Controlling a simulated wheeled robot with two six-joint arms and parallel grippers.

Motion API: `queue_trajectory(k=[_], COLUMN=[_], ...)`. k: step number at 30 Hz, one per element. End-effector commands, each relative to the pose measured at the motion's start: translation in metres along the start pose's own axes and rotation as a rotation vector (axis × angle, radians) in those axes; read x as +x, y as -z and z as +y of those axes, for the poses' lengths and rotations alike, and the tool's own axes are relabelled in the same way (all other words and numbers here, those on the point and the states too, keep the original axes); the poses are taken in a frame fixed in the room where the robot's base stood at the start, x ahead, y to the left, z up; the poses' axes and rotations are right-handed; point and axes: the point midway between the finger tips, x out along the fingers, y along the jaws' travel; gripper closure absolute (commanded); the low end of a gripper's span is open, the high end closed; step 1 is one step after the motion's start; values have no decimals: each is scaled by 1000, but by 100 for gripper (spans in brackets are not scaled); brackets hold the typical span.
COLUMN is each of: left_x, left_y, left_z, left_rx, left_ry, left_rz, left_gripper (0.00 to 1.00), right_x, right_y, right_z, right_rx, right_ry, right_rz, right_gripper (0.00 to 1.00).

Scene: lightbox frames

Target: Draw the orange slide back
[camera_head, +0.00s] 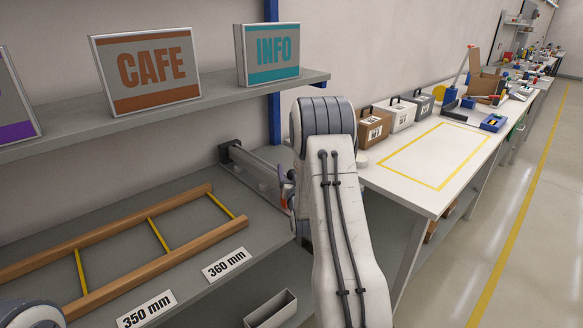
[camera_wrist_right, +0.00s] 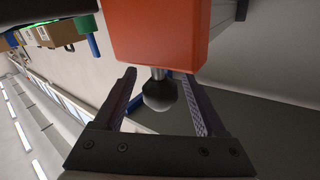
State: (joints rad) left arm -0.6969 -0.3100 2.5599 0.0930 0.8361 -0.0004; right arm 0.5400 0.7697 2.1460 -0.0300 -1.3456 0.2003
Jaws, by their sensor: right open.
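In the right wrist view the orange slide (camera_wrist_right: 160,32) is a large orange block at the top. A dark round knob (camera_wrist_right: 160,95) on a short metal stem sticks out of its near face. My right gripper (camera_wrist_right: 157,76) is open, with one finger on each side of the knob. Gaps show between the knob and both fingers. In the head view a grey rail (camera_head: 257,168) lies on the bench, and my right arm hides its right end. The orange slide is mostly hidden there. My left gripper is out of view.
A wooden frame with yellow rungs (camera_head: 150,228) lies on the bench at left, near the 360 mm label (camera_head: 226,264). A shelf (camera_head: 150,118) holding framed signs runs above. At right, a white table (camera_head: 425,150) carries small cases and a yellow outlined area.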

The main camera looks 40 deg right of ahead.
Motion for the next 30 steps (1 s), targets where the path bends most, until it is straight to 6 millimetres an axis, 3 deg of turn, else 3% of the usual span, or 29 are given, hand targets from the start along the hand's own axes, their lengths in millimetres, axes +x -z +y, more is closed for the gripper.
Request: queue_trajectory(k=[4, 13, 18, 19, 30], left_x=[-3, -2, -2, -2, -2], left_y=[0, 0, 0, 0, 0], left_z=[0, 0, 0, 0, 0], left_rx=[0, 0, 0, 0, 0], left_ry=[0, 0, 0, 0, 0], left_rz=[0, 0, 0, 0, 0], left_gripper=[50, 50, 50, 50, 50], right_x=[11, 13, 13, 13, 13], right_y=[0, 0, 0, 0, 0], right_z=[0, 0, 0, 0, 0], right_rx=[0, 0, 0, 0, 0], right_ry=[0, 0, 0, 0, 0], right_rz=[0, -1, -1, -1, 0], right_gripper=[27, 27, 92, 100, 100])
